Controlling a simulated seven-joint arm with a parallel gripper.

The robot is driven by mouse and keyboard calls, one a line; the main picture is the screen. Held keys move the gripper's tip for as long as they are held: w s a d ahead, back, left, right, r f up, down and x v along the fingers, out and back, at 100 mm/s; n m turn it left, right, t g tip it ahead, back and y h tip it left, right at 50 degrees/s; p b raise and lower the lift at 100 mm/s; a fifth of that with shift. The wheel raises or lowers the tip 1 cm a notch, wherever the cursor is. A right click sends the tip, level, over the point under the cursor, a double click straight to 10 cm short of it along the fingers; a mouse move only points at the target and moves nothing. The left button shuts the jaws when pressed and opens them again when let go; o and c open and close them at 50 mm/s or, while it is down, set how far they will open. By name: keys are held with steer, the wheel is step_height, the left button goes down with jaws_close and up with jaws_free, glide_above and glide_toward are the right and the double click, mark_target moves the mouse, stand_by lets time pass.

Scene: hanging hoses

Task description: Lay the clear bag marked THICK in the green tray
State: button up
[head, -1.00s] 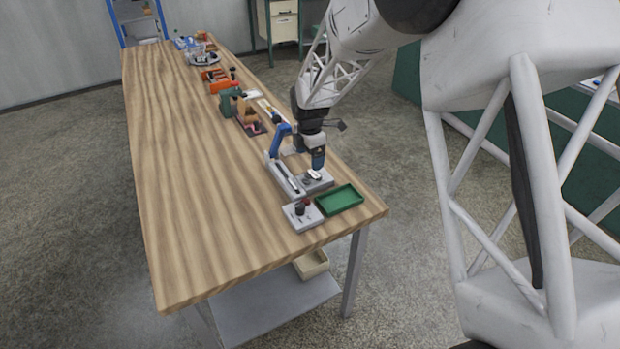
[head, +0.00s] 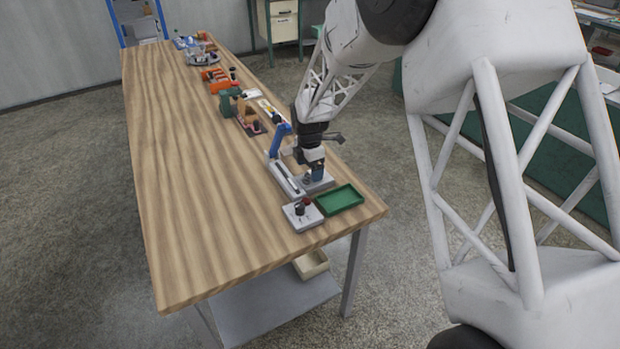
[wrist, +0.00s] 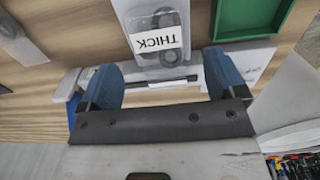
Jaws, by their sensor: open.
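The clear bag (wrist: 152,62) marked THICK shows at the top middle of the wrist view. Its white label reads upside down, and dark rings show through it. My gripper (wrist: 163,84) is open, with blue fingers apart to the left and right near the bag's lower end; nothing is clearly held. In the head view my gripper (head: 317,175) is low over a small grey plate and hides most of what lies there, so I cannot make out the bag. The green tray (head: 340,199) sits empty just in front; its corner shows at upper right in the wrist view (wrist: 262,30).
A grey block with a dark and a red knob (head: 302,212) stands left of the tray. A blue-armed stand (head: 281,140) is close to my gripper's left. Several tools line the table's right edge farther back. The left of the wooden table (head: 190,170) is clear.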

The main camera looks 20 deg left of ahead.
mark_target(309, 175)
steer(key=shift+f, duration=1.5)
steer(key=c, duration=1.1)
steer(key=shift+r, duration=0.15)
steer(key=shift+r, duration=1.45)
steer(key=shift+s+d+r, duration=0.1)
steer(key=shift+s+r, duration=0.15)
steer(key=s+d, duration=0.2)
steer(key=s, duration=0.2)
steer(key=s+d+r, duration=0.1)
steer(key=s+d, duration=0.2)
steer(key=s, duration=0.2)
steer(key=s+d, duration=0.2)
steer(key=s, duration=0.2)
steer(key=shift+s+d+r, duration=0.15)
steer(key=shift+s+d, duration=0.1)
steer(key=shift+d, duration=0.05)
steer(key=shift+w, duration=0.1)
